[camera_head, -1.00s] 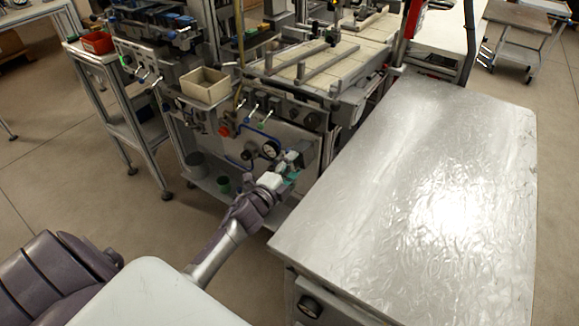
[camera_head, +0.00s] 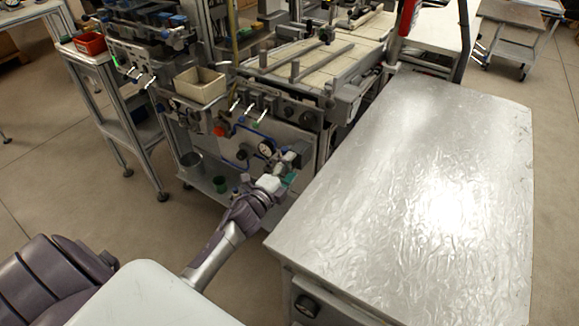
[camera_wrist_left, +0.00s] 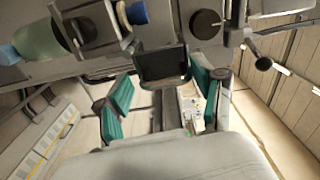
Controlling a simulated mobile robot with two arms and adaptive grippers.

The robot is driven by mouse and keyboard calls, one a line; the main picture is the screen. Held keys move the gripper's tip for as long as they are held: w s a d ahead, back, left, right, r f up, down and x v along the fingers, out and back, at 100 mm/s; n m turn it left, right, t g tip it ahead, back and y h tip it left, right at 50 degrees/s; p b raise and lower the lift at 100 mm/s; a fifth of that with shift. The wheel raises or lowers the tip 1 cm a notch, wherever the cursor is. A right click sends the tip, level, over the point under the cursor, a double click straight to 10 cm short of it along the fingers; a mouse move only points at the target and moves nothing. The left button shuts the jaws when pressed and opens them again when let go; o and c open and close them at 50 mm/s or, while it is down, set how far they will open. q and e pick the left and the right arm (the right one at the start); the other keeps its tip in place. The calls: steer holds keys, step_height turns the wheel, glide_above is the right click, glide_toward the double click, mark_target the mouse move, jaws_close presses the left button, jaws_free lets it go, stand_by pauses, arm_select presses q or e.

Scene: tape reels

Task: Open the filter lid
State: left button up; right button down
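My left gripper (camera_head: 285,181) reaches the front of the machine, just below and right of a round pressure gauge (camera_head: 266,148). A grey fitting (camera_head: 298,153), which may be the filter unit, sits directly above its fingertips. In the left wrist view my left gripper (camera_wrist_left: 160,95) is open, its teal finger pads spread apart. A dark box-like part (camera_wrist_left: 163,66), possibly the filter lid, lies ahead between the fingertips. I cannot tell whether a finger touches it, or whether the lid is open. My right gripper is not in view.
A bare metal table (camera_head: 400,210) stands close to the right of my left arm. A beige bin (camera_head: 200,84) and small valve levers are above on the machine.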

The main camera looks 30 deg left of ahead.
arm_select(q)
steer(key=shift+r, duration=0.1)
steer(key=s, duration=1.2)
steer(key=shift+a, duration=0.25)
steer(key=s+d+f+n+g, duration=0.1)
steer(key=s+f+n+g, duration=0.25)
steer(key=f, duration=0.65)
steer(key=s+d+f+n+g+y, duration=0.15)
steer(key=s+f, duration=0.25)
steer(key=f, duration=0.5)
steer(key=s+d+f+n+g, duration=0.1)
steer(key=s+f+n+g, duration=0.25)
steer(key=f, duration=0.65)
steer(key=s+d+f+n+g, duration=0.2)
steer(key=s+f, duration=0.3)
steer(key=s, duration=0.4)
steer(key=s+d+f+n+g, duration=0.2)
steer(key=s+f, duration=0.4)
steer(key=s, duration=0.4)
steer(key=s+d+f+n+g, duration=0.2)
steer(key=s+f+g, duration=0.2)
steer(key=s, duration=0.5)
step_height(320, 180, down, 2)
steer(key=shift+s+d+f+h+p, duration=0.1)
steer(key=shift+s+d+h+p, duration=0.1)
steer(key=shift+h+p, duration=0.2)
